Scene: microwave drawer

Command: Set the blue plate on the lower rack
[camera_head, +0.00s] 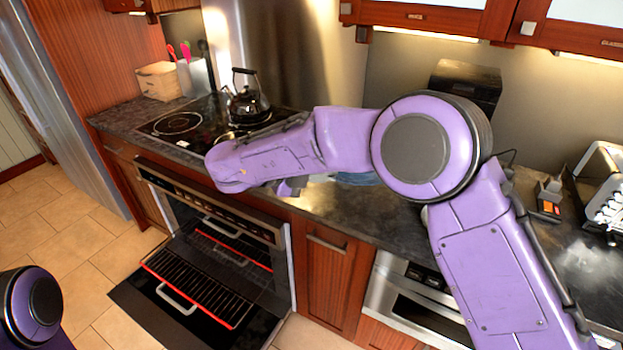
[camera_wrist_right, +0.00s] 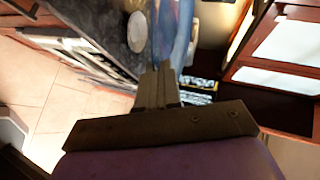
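The blue plate (camera_head: 358,179) shows in the head view only as a strip beneath my right arm; the arm hides most of it. In the right wrist view the blue plate (camera_wrist_right: 175,35) is a narrow blue band, seen nearly edge-on, running ahead from the fingertips. My right gripper (camera_head: 292,187) is partly hidden under its own wrist, above the counter. In the wrist view its fingers (camera_wrist_right: 160,75) are close together at the plate's near edge, apparently shut on it. The lower rack (camera_head: 200,287) is pulled out over the open oven door. My left gripper is out of view.
The oven door (camera_head: 150,312) lies open with a handle near the rack. A dark kettle (camera_head: 247,105) stands on the stovetop (camera_head: 178,123). A utensil holder (camera_head: 195,77) and a wooden box (camera_head: 158,80) are at the back. Floor at left is clear.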

